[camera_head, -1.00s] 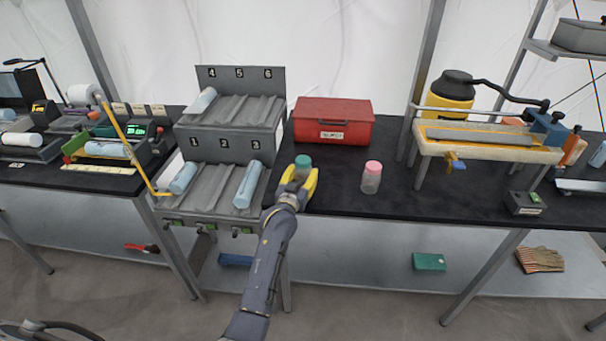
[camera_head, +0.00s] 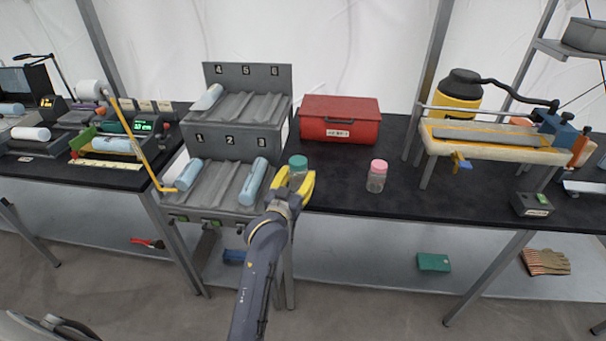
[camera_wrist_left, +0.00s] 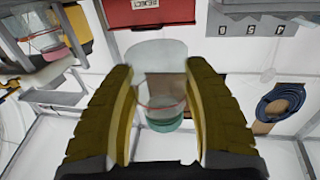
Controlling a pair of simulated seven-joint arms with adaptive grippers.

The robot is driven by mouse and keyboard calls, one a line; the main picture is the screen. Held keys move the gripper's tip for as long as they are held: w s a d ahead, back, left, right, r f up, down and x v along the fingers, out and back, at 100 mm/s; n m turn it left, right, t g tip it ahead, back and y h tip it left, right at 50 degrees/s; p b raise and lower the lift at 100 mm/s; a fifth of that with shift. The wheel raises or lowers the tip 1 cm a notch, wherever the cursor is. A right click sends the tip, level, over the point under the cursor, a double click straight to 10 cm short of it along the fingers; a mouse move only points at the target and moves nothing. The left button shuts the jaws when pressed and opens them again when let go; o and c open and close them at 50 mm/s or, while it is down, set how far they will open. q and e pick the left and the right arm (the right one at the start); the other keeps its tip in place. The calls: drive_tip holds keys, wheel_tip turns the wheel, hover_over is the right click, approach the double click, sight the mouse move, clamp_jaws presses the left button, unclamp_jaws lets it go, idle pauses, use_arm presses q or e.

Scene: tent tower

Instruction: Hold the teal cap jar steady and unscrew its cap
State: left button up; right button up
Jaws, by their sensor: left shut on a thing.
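The teal cap jar (camera_head: 298,164) is upright, a clear jar with its teal cap on top, near the front of the dark bench. My left gripper (camera_head: 293,186) is shut on the jar's body, with its yellow fingers on either side below the cap. In the left wrist view the jar (camera_wrist_left: 163,95) sits between the two fingers of the gripper (camera_wrist_left: 160,105). I cannot tell whether the jar's base clears the bench. My right gripper is not in view.
A clear jar with a pink cap (camera_head: 377,176) stands to the right. A red box (camera_head: 340,122) is behind. A grey numbered rack (camera_head: 222,186) with blue-white cylinders is close on the left. The yellow-edged device (camera_head: 490,140) stands farther right. Bench between pink jar and device is clear.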

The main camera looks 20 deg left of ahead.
sight(295, 177)
use_arm(q)
drive_tip(key=shift+s+r, duration=0.35)
drive_tip(key=shift+s, duration=0.3)
drive_tip(key=shift+s+r, duration=0.3)
drive_tip(key=shift+s, duration=0.35)
drive_tip(key=shift+s+r, duration=0.35)
drive_tip(key=shift+s, duration=0.3)
drive_tip(key=o, duration=0.6)
drive_tip(key=c, duration=0.9)
drive_tip(key=shift+r, duration=0.1)
